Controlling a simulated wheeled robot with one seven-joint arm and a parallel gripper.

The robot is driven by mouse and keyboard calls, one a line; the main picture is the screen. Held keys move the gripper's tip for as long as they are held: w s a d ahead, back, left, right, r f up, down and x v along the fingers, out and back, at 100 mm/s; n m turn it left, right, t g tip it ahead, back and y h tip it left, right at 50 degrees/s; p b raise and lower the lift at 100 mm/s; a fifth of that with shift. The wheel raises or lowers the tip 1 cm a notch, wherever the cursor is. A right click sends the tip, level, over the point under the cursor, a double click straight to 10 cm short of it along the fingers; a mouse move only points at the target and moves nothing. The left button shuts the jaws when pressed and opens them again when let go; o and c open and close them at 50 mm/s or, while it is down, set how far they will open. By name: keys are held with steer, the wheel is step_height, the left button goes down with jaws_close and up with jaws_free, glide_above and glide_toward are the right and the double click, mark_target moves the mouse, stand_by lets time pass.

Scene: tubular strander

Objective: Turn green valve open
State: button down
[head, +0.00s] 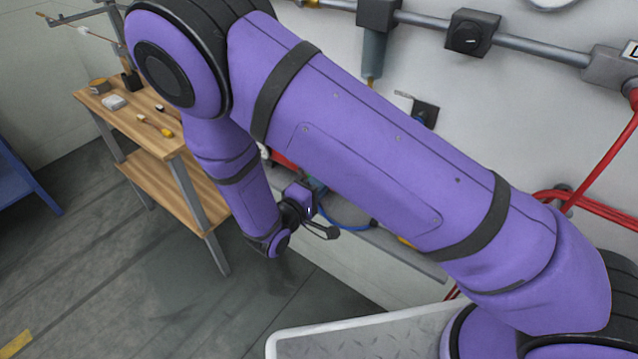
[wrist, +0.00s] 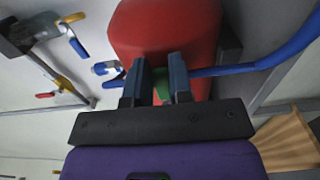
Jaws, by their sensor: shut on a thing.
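The green valve (wrist: 161,84) shows in the wrist view as a small green piece between the two fingers of my gripper (wrist: 158,66). My gripper is shut on it, and the fingers hide most of it. I cannot tell how far the valve is turned. A red tank (wrist: 166,25) fills the space just beyond the fingertips. In the head view my wrist is below my arm, near the wall, and the valve is hidden there.
A blue hose (wrist: 255,64) runs right from near the fingers. Pipes with small coloured handles (wrist: 78,46) are at left in the wrist view. A wooden table (head: 150,115) with small items stands at left in the head view. A grey pipe (head: 535,50) crosses the wall.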

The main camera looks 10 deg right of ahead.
steer(key=c, duration=1)
jaws_free()
steer(key=v, duration=1.1)
